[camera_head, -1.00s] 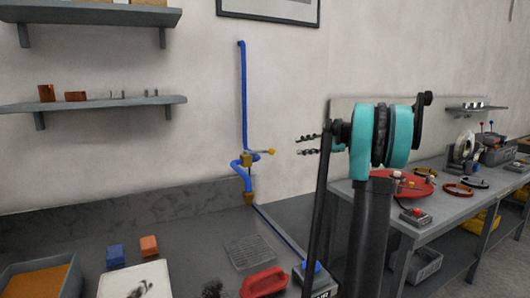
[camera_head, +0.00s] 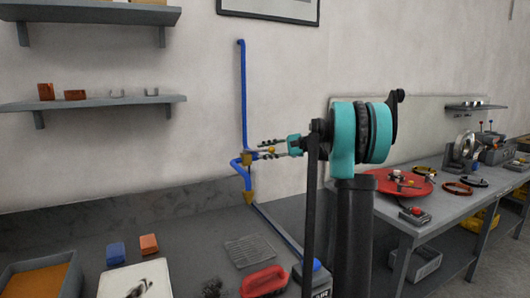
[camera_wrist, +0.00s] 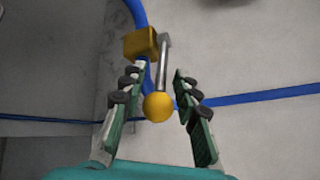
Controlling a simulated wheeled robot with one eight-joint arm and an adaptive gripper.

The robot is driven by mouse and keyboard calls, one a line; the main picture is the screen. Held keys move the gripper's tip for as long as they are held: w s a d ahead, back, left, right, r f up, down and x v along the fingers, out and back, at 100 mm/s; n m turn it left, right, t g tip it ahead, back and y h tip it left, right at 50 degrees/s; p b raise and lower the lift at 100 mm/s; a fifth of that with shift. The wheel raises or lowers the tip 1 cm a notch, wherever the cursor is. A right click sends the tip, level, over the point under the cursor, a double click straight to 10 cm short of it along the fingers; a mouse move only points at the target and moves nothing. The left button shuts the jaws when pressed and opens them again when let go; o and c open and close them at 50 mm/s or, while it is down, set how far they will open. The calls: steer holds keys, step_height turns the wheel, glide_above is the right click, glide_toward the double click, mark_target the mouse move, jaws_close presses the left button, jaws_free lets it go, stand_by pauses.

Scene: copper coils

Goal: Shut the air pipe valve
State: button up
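The blue air pipe (camera_head: 243,95) runs down the wall and bends at a brass valve body (camera_head: 250,157), which also shows in the wrist view (camera_wrist: 140,43). The valve's metal lever (camera_wrist: 163,65) ends in a yellow ball knob (camera_wrist: 158,107). In the head view the knob (camera_head: 271,150) lies at my gripper, right of the valve body, with the lever pointing sideways along the wall. My gripper (camera_wrist: 154,84) is open, one finger on each side of the knob and lever. The gripper also shows in the head view (camera_head: 265,149).
A shelf (camera_head: 100,104) is on the left wall. A second bench (camera_head: 450,208) with a red disc (camera_head: 400,182) stands at right.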

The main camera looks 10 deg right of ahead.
jaws_close()
